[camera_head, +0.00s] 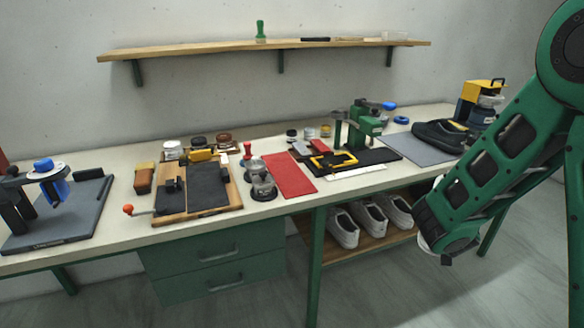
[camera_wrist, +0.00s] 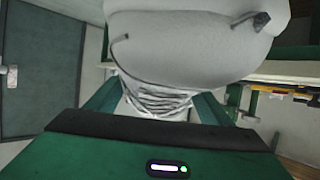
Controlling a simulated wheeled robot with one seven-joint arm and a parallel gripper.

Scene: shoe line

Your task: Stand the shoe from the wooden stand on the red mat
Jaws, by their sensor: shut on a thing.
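My gripper (camera_wrist: 157,104) is shut on a pale grey-white laced shoe (camera_wrist: 195,42), whose laces show between the green fingers in the wrist view. The shoe fills the top of that view, so its full outline is cut off. In the head view my arm reaches down at the right, in front of the bench; the fingers are hidden there, and a pale sliver shows beside the arm's end. The red mat (camera_head: 288,176) lies flat and empty on the bench top, left of and apart from my arm. I cannot clearly make out a separate wooden stand.
A low wooden shelf (camera_head: 353,247) under the bench holds white shoes (camera_head: 370,217). Metal cups (camera_head: 262,183) stand left of the mat; a black board (camera_head: 378,157) with a green press (camera_head: 362,128) lies to its right. A dark shoe (camera_head: 440,134) rests on a grey mat (camera_head: 420,151).

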